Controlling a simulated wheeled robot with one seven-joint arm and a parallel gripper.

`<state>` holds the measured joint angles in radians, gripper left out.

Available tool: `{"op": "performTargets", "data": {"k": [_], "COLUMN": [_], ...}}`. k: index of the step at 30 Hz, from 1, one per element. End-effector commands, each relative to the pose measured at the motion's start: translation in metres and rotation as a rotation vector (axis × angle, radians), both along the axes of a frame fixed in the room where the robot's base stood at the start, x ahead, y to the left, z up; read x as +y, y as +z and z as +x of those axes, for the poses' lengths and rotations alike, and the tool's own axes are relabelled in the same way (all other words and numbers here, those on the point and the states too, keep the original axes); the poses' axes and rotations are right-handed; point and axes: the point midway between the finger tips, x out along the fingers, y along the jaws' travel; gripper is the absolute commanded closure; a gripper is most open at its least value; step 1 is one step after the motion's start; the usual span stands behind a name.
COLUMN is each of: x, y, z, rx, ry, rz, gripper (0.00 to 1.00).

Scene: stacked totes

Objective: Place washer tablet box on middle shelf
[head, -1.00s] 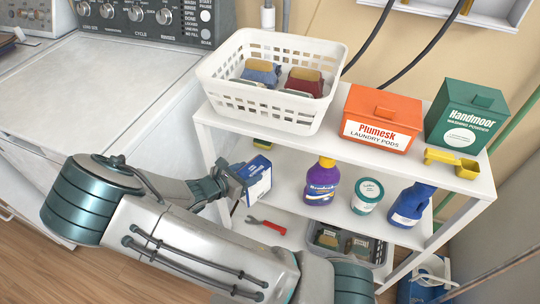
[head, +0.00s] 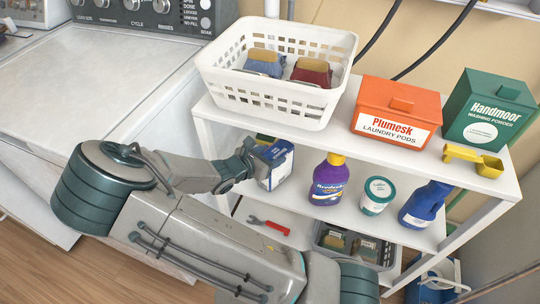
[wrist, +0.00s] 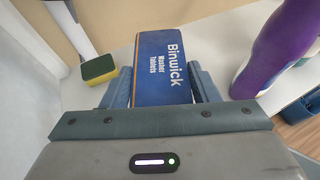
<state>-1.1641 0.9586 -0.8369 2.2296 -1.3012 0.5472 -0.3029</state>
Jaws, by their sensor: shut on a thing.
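The washer tablet box (head: 276,166) is blue and white and sits at the left end of the middle shelf (head: 333,213), over or on its surface; I cannot tell whether it touches. In the wrist view the box (wrist: 161,65) reads "Binwick Washer Tablets" and lies between both fingers. My gripper (head: 256,158) is shut on it, reaching in from the left under the top shelf. The gripper also shows in the wrist view (wrist: 163,88).
A purple bottle (head: 328,180), a white-and-teal tub (head: 377,195) and a blue bottle (head: 425,205) stand to the right on the middle shelf. A yellow-green sponge (wrist: 99,70) lies left of the box. The top shelf (head: 335,139) hangs above, holding a white basket (head: 271,101).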

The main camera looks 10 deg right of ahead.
Motion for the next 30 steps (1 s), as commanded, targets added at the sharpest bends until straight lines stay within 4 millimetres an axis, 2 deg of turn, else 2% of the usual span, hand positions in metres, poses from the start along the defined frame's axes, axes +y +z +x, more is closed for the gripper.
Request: {"op": "performTargets", "data": {"k": [3,4,6,17,22,30], "x": [0.0,0.0,0.001,0.001,0.023,0.068], "y": [-0.004,-0.004,-0.003,0.002,0.013,0.034], "z": [0.0,0.0,0.0,0.0,-0.013,-0.044], "rx": [0.0,0.001,0.0,0.0,0.001,0.0], "ry": [0.0,0.0,0.001,0.002,0.007,0.006], "rz": [-0.001,-0.001,0.0,0.0,0.004,0.005], "gripper": [1.0,0.4,0.24,0.24,0.24,0.24]}}
